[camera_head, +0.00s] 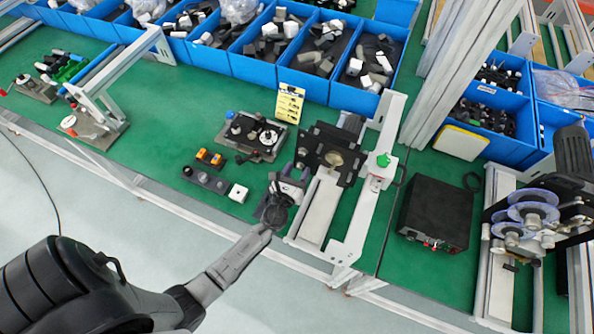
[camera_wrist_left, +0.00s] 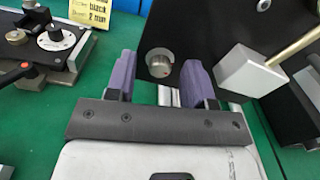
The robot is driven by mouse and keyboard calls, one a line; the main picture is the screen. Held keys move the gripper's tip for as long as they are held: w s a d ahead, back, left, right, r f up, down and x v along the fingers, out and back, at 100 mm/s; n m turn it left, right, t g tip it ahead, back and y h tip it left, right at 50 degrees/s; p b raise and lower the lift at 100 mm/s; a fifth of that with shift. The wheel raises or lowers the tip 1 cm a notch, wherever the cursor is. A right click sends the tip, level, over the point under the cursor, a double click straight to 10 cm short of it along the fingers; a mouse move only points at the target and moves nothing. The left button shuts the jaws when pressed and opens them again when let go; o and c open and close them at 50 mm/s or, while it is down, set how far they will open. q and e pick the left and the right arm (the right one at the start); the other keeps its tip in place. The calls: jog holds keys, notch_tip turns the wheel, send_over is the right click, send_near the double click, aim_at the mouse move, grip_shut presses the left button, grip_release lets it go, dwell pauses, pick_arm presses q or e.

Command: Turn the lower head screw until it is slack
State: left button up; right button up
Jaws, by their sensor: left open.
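My left gripper (camera_head: 288,184) is at the front left of the coder head, a dark plate assembly (camera_head: 322,141) on the green bench. In the left wrist view, its two purple fingers (camera_wrist_left: 158,72) are open. A round metal screw knob (camera_wrist_left: 159,64) on the black plate (camera_wrist_left: 217,38) shows between the fingers, with a gap on each side. I cannot tell how deep the fingers reach around it or how tight the screw is. In the head view the gripper's surroundings hide this knob. My right gripper is out of view.
A metal block with a brass-coloured rod (camera_wrist_left: 249,70) is just right of the fingers. A black dial unit (camera_head: 252,136) and a yellow label card (camera_head: 289,103) stand nearby. A black box (camera_head: 435,212) is to the right; blue bins (camera_head: 268,68) line the back.

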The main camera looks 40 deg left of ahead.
pick_arm(q)
grip_shut()
dwell(0.3)
